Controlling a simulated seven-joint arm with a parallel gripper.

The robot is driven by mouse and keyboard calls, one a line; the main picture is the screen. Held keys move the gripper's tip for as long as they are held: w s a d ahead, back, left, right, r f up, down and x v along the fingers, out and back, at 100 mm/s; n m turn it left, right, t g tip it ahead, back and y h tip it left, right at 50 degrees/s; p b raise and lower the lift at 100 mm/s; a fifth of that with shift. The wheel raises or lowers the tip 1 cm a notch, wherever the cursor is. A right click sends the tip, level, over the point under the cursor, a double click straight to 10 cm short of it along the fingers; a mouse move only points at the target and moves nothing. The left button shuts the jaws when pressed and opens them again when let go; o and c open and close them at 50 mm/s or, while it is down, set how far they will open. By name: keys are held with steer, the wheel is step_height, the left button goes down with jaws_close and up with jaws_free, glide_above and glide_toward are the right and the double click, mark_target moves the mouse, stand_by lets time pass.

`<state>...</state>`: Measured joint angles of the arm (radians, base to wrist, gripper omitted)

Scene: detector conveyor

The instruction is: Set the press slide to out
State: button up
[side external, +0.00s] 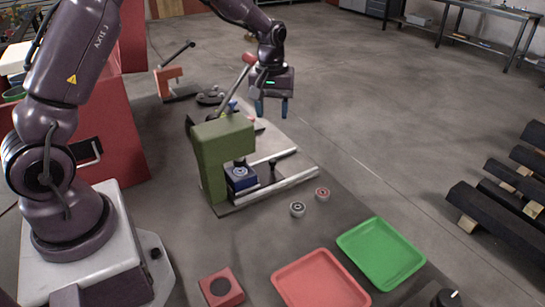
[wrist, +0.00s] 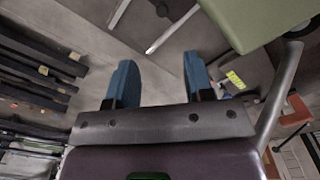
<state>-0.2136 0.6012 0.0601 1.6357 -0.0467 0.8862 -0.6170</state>
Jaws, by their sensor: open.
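The green press (side external: 222,148) stands on a light base plate, and its grey lever with a red knob (side external: 249,58) slants up. A blue slide block (side external: 240,178) with a round part on top sits under the press head. A small dark knob (side external: 272,165) stands just right of it, between two pale rails (side external: 290,184) that run out to the right. My gripper (side external: 271,107) is open and empty, fingers down, above and behind the press. In the wrist view the blue fingers (wrist: 160,82) are apart, with the press (wrist: 262,18) at top right and a rail (wrist: 172,28) beyond.
Two small round parts (side external: 297,209) (side external: 322,194) lie in front of the rails. A red tray (side external: 320,282), a green tray (side external: 382,253) and a red block (side external: 221,288) are nearer. An orange lever device (side external: 170,82) stands behind. Floor to the right is clear up to dark beams (side external: 495,215).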

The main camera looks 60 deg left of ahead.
mark_target(273, 159)
steer(key=f, duration=1.4)
steer(key=shift+w+a+f, duration=0.2)
steer(key=shift+a+f, duration=0.1)
steer(key=shift+c, duration=0.5)
jaws_close()
